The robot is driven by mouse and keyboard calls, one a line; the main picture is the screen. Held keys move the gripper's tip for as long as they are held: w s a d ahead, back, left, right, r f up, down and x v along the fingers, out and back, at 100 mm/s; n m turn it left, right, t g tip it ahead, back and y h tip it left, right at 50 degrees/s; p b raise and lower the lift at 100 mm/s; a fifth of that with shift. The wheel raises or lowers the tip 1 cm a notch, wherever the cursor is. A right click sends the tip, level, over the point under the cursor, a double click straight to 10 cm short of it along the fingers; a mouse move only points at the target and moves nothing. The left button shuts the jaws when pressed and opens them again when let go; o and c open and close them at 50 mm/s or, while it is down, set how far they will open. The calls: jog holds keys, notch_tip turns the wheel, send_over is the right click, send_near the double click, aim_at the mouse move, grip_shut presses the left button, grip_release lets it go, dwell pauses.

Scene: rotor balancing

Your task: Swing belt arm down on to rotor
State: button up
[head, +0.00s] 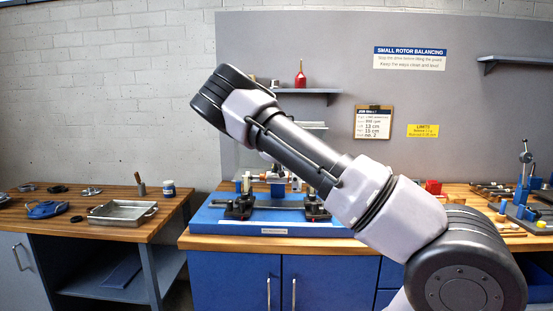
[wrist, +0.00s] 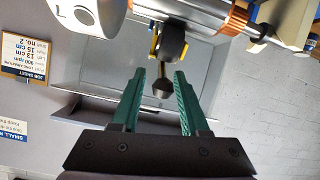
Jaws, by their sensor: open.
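In the wrist view my gripper (wrist: 160,73) is open, its two green fingers apart on either side of a dark cone-shaped knob (wrist: 162,89). Contact between fingers and knob cannot be told. The knob hangs from a dark rounded piece with yellow sides (wrist: 172,42), which looks like the belt arm. Beside it is the rotor (wrist: 197,12), a grey cylinder with copper-coloured rings and a shaft. In the head view the blue balancing machine base (head: 213,219) stands on the bench; my arm hides much of the rotor area and my gripper cannot be made out.
A wooden bench (head: 200,242) carries the machine, with a blue gauge stand (head: 524,180) and tools at right. A left bench holds a metal tray (head: 122,213) and small parts. A wall shelf (head: 320,91) with a red bottle (head: 300,76) is behind my arm.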

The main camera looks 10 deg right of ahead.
jog(key=v, duration=1)
jog(key=shift+s+r, duration=0.15)
jog(key=shift+s, duration=0.2)
jog(key=s+d+m+g, duration=0.5)
jog(key=s+d+m, duration=0.1)
jog(key=s+d, duration=0.55)
jog(key=s+r+y, duration=0.1)
jog(key=s+r, duration=0.4)
jog(key=s, duration=0.6)
jog(key=s+a+r+n+g+y, duration=0.1)
jog(key=s+r, duration=0.4)
jog(key=s, duration=0.6)
jog(key=s+r+y, duration=0.2)
jog(key=s+r, duration=0.3)
jog(key=s, duration=0.6)
jog(key=shift+a+n+g, duration=0.25)
jog(key=shift+n+g, duration=0.05)
